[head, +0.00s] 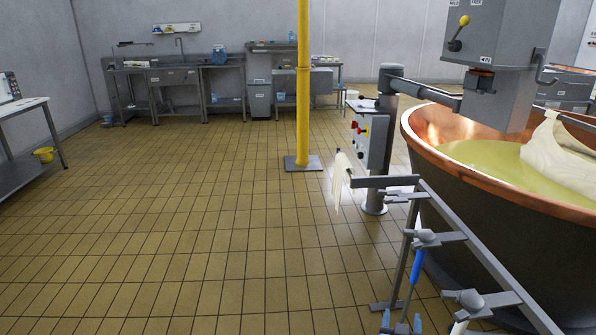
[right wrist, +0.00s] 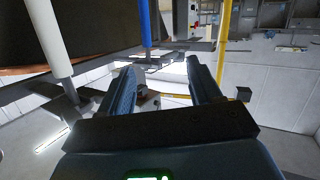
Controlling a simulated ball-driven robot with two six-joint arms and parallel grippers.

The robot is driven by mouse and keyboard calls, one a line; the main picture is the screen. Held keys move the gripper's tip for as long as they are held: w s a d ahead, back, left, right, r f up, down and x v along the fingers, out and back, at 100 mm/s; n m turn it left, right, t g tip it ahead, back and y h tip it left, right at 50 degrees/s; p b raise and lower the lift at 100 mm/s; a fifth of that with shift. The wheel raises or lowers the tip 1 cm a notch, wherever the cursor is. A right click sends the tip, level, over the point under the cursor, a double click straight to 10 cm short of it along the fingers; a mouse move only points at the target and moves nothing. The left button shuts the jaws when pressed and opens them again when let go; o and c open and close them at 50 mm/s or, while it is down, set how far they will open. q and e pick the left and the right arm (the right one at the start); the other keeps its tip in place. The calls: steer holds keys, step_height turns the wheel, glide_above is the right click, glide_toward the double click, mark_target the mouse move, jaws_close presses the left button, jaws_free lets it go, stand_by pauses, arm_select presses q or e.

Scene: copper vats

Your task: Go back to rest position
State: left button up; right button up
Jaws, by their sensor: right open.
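My right gripper (head: 401,325) shows only by its fingertips at the bottom edge of the head view, below the blue-handled tool on the rack. In the right wrist view its two dark blue fingers (right wrist: 161,78) stand well apart with nothing held between them. The wrist picture looks tipped, with the ceiling or wall side low in the frame. My left gripper is in neither view.
A grey metal rack (head: 467,238) with a blue-handled tool (head: 416,268) stands close beside the copper vat (head: 455,190). A pale cloth (head: 340,183) hangs at its far end. A yellow post (head: 303,110) stands mid-room. The tiled floor (head: 190,240) at left is clear.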

steer(key=s+a+r+n+t+y, duration=0.1)
steer(key=s+a+n+t+y, duration=0.45)
steer(key=s, duration=0.55)
steer(key=s+d+f+m+g, duration=0.2)
steer(key=s+m, duration=0.1)
steer(key=s, duration=1.4)
step_height(320, 180, up, 18)
steer(key=p, duration=1.7)
steer(key=shift+w+p, duration=0.25)
steer(key=shift+p, duration=0.05)
